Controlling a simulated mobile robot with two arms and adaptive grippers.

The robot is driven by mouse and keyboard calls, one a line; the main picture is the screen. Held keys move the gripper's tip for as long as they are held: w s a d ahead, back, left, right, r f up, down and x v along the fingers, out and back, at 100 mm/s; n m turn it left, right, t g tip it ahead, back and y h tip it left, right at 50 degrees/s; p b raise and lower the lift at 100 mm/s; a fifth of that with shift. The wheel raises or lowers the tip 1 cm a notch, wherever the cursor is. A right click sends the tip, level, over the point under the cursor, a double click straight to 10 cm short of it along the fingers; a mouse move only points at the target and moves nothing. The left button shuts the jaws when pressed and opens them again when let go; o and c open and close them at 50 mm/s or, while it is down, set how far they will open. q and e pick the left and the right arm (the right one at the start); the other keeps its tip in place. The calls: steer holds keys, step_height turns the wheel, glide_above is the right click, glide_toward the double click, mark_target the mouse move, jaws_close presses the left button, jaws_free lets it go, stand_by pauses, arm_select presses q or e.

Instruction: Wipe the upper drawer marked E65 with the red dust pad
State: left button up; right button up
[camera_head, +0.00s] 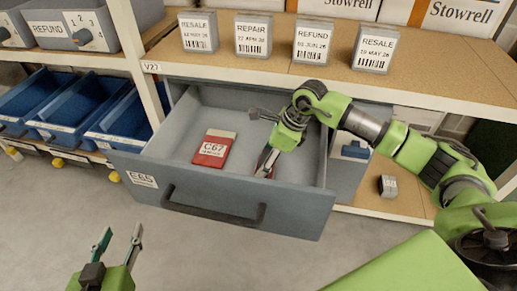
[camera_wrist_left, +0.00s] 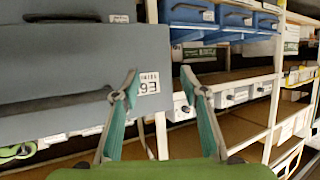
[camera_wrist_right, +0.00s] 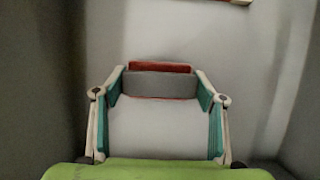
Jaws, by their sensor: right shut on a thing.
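The grey drawer marked E65 (camera_head: 245,213) is pulled open, its label on the front's left end and a dark bar handle across the front. My right gripper (camera_head: 267,160) reaches down inside it and is shut on the red dust pad (camera_wrist_right: 160,66), a red and grey block between its fingertips. In the head view the pad is mostly hidden by the fingers. Whether the pad touches the drawer floor, I cannot tell. My left gripper (camera_head: 119,240) is open and empty in front of the drawer. Its wrist view shows the grey drawer front (camera_wrist_left: 50,75) beyond the fingers.
A red item marked C67 (camera_head: 214,149) lies in the drawer, left of my right gripper. Blue bins (camera_head: 75,105) stand at left. Several labelled grey boxes (camera_head: 313,42) line the shelf above. The floor (camera_head: 50,220) in front is clear.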

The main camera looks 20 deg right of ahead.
steer(key=shift+d+r, duration=0.15)
steer(key=shift+r, duration=0.6)
steer(key=shift+r+p, duration=0.55)
steer(key=shift+r, duration=0.15)
steer(key=shift+r+p, duration=0.45)
steer(key=shift+r, duration=0.2)
steer(key=shift+r+p, duration=0.4)
steer(key=shift+r, duration=0.3)
steer(key=shift+r+p, duration=0.65)
steer(key=shift+r, duration=0.3)
arm_select(q)
steer(key=s+a+f+g+y, duration=0.1)
steer(key=s+a+f+g, duration=0.3)
steer(key=s, duration=0.4)
steer(key=s+a+f+g+y, duration=0.1)
steer(key=s+a+f+g, duration=0.2)
steer(key=s, duration=0.6)
steer(key=shift+s+a+f+n+g+y, duration=0.3)
steer(key=shift+a+f+n+g, duration=0.1)
steer(key=shift+f+g, duration=1.1)
arm_select(e)
steer(key=shift+r, duration=0.2)
arm_select(q)
steer(key=shift+w+f, duration=0.1)
arm_select(e)
steer(key=shift+r, duration=0.1)
